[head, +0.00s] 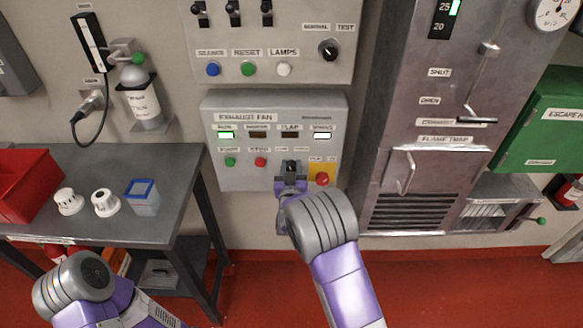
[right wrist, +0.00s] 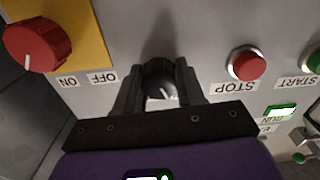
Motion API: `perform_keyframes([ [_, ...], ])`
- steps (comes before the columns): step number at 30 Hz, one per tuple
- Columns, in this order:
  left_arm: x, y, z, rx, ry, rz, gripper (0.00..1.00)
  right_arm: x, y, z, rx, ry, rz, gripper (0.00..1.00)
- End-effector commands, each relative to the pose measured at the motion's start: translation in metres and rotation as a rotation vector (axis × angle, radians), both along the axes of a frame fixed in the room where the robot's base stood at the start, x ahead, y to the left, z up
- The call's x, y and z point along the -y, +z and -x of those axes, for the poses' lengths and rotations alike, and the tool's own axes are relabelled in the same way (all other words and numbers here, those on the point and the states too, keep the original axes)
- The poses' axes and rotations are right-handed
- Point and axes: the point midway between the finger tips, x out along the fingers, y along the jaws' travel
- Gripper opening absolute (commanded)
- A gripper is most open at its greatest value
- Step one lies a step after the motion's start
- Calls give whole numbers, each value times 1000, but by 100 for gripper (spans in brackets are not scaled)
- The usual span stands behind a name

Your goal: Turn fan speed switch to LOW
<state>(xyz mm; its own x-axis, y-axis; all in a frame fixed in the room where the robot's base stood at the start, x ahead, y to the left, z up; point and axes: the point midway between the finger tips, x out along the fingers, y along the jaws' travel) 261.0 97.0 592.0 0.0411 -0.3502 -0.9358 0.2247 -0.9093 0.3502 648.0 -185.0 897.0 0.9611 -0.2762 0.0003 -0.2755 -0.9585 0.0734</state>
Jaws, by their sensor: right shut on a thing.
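The exhaust fan panel (head: 240,178) is a light grey box on the wall, with a lit green RUN lamp and small green and red buttons. My right gripper (head: 290,178) is at its lower middle. In the right wrist view the right gripper (right wrist: 160,92) is shut on a black rotary knob (right wrist: 158,68), one finger on each side. The knob has a white pointer line. I take it for the fan speed switch; its position labels are not readable. My left arm shows at the lower left, but its gripper is not visible.
A red knob (head: 322,179) on a yellow plate with ON and OFF sits close beside the gripper. The red STOP button (right wrist: 247,65) is on the other side. A grey table (head: 125,228) stands left; a steel cabinet (head: 400,100) stands right.

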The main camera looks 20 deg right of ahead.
Motion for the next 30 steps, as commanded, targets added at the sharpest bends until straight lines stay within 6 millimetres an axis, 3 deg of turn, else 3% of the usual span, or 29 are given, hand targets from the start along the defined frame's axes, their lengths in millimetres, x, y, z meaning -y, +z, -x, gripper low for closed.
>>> perform_keyframes([
  [9, 0, 2, 0, 0, 0, 0, 0, 0, 0, 0, -33, 0, 112, 8],
  [25, 0, 3, 0, 0, 0, 0, 0, 0, -1, 0, -40, 0, 135, 8],
  [26, 0, 3, 0, 0, 0, 0, 0, 0, -1, 0, -40, 0, 135, 41],
  [30, 0, 3, 0, 0, 0, 0, 0, 0, 0, 0, -40, 0, 134, 63],
])
